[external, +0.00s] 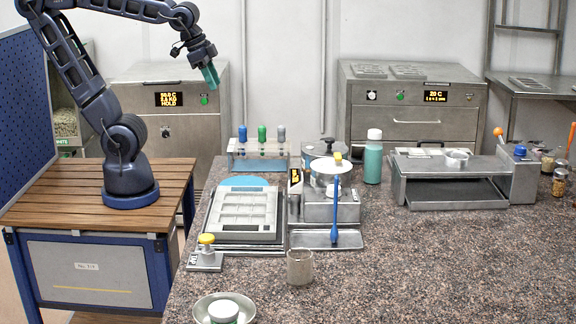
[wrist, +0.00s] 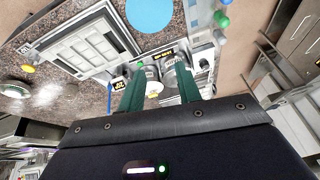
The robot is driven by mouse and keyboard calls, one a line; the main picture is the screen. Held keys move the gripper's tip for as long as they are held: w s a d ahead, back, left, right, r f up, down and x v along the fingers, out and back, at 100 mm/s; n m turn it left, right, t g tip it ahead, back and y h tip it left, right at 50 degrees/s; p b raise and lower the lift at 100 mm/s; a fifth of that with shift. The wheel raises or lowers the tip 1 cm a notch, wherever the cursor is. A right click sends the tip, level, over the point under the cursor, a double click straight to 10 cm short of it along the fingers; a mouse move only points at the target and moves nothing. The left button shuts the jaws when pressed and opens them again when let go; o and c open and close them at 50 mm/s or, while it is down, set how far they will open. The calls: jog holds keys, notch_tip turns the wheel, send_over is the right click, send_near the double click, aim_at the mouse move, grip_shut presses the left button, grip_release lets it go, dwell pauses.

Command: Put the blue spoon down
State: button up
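The blue spoon (external: 335,222) is at the front of a small metal machine (external: 318,208), its long thin blue handle running down to the machine's front plate. I cannot tell whether it leans or lies there. A thin blue strip that looks like its handle shows in the wrist view (wrist: 109,99), left of my fingers. My gripper (external: 210,76) is high in the air at the upper left, well apart from the spoon. Its two green fingers (wrist: 160,92) stand apart in the wrist view with nothing held between them.
A grey mould tray (external: 243,213) lies left of the machine. A rack with coloured-top bottles (external: 260,150) and a teal bottle (external: 373,160) stand behind. A cup (external: 300,267) and a bowl (external: 224,309) are in front. The speckled worktop (external: 430,265) is clear at the right front.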

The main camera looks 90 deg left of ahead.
jog(key=s+a+f+n, duration=0.1)
jog(key=s+a, duration=0.2)
jog(key=s, duration=0.3)
jog(key=shift+f, duration=0.4)
dwell(0.8)
